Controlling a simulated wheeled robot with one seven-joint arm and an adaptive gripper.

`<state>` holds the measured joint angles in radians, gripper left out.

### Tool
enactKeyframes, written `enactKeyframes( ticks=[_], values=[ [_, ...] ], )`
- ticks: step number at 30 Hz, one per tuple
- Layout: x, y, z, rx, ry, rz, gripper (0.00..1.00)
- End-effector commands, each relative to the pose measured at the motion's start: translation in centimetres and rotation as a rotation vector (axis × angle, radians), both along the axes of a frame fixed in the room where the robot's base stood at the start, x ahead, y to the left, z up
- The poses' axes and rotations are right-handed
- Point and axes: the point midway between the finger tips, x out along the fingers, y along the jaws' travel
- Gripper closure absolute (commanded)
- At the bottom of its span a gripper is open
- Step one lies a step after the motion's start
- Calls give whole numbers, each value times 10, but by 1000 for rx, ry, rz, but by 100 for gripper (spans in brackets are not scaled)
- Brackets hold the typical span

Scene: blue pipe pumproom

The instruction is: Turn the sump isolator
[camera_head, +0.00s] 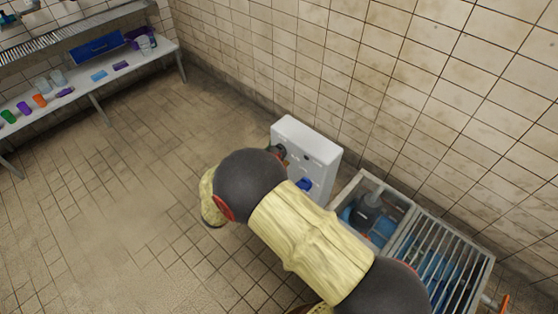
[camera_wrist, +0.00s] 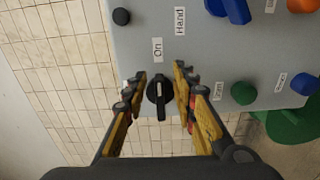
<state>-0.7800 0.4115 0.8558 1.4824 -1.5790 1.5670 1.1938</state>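A black rotary knob (camera_wrist: 160,93) sits on the face of a pale grey control box (camera_wrist: 220,58), with the label "On" just above it. A light pointer mark shows on the knob, and its handle points roughly up and down in the wrist view. My gripper (camera_wrist: 160,80) is open, with one finger on each side of the knob and small gaps to it. Whether either finger touches it cannot be told. In the head view the box (camera_head: 307,142) stands against the tiled wall, and my arm hides part of its face.
A blue handle (camera_wrist: 236,10), a green knob (camera_wrist: 243,93), a blue knob (camera_wrist: 304,84) and a black button (camera_wrist: 121,16) are on the same face. A grated pit (camera_head: 437,262) lies right of the box. A bench (camera_head: 85,88) with cups stands far left. Open floor lies between.

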Motion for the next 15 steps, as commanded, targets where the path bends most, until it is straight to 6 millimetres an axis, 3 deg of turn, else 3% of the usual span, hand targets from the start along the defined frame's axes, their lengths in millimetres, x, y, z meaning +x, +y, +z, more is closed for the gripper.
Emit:
enactKeyframes(
  ticks=[7,15],
  values=[
    [-11,12,0,-1,-1,3,73],
    [-49,50,0,0,0,4,73]
  ],
)
